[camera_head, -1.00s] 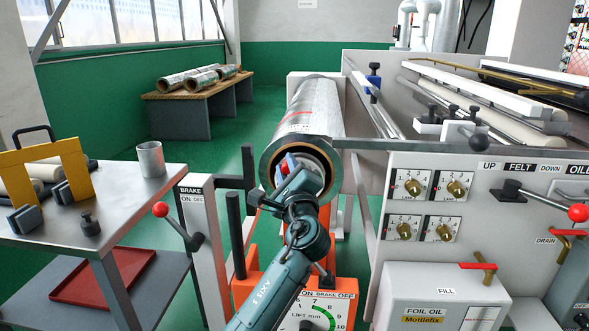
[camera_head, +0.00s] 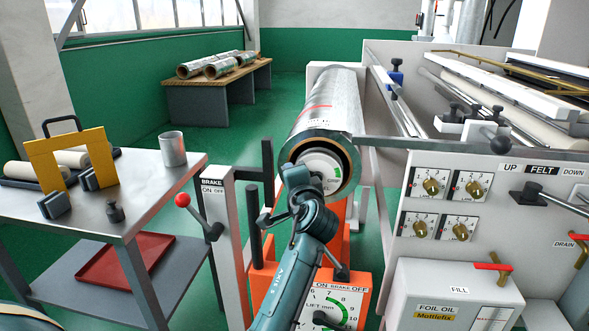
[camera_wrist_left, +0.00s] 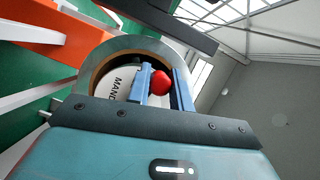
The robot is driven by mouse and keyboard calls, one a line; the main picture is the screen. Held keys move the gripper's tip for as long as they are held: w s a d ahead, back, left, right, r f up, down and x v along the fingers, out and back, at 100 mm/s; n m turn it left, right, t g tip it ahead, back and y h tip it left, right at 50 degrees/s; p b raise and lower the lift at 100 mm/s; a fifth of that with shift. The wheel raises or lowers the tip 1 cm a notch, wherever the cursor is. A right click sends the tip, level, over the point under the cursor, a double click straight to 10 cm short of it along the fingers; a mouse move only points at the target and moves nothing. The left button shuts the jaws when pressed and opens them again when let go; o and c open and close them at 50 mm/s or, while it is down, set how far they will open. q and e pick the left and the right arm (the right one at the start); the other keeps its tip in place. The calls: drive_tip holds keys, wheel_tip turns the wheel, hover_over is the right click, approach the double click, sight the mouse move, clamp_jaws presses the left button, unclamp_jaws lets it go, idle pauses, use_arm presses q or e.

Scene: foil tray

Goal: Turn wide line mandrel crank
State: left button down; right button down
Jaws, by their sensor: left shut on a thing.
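The wide foil roll (camera_head: 330,105) lies along its mandrel, with its near end facing me. A white mandrel face with a green arc (camera_head: 322,160) shows inside the roll's core in the head view. In the left wrist view, part of the lettering "MAND" shows on that mandrel face (camera_wrist_left: 122,84). My left gripper (camera_wrist_left: 165,85) has its blue fingers on either side of the red crank knob (camera_wrist_left: 160,83), shut on it in front of the core. In the head view my wrist hides the knob and fingertips at the core's lower left. My right gripper is not in view.
A brake post (camera_head: 225,240) with a red-knobbed lever (camera_head: 183,200) stands left of my arm. An orange stand (camera_head: 262,285) with a lift dial (camera_head: 335,305) is below the roll. A control panel (camera_head: 405,255) stands right; a metal table (camera_head: 185,180) stands left.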

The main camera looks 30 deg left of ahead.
use_arm(q)
drive_tip(key=shift+a+f+n, duration=0.2)
drive_tip(key=shift+f+n, duration=0.2)
drive_tip(key=shift+n, duration=0.1)
drive_tip(key=shift+f+h, duration=0.1)
drive_tip(key=shift+h, duration=0.2)
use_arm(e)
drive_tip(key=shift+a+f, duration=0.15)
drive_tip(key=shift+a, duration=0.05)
use_arm(q)
drive_tip(key=shift+f, duration=0.1)
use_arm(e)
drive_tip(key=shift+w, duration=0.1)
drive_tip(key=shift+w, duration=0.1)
use_arm(q)
drive_tip(key=c, duration=1.3)
unclamp_jaws()
drive_tip(key=shift+o, duration=0.2)
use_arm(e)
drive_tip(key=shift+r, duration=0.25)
use_arm(q)
drive_tip(key=shift+d+p, duration=0.1)
drive_tip(key=shift+p, duration=0.2)
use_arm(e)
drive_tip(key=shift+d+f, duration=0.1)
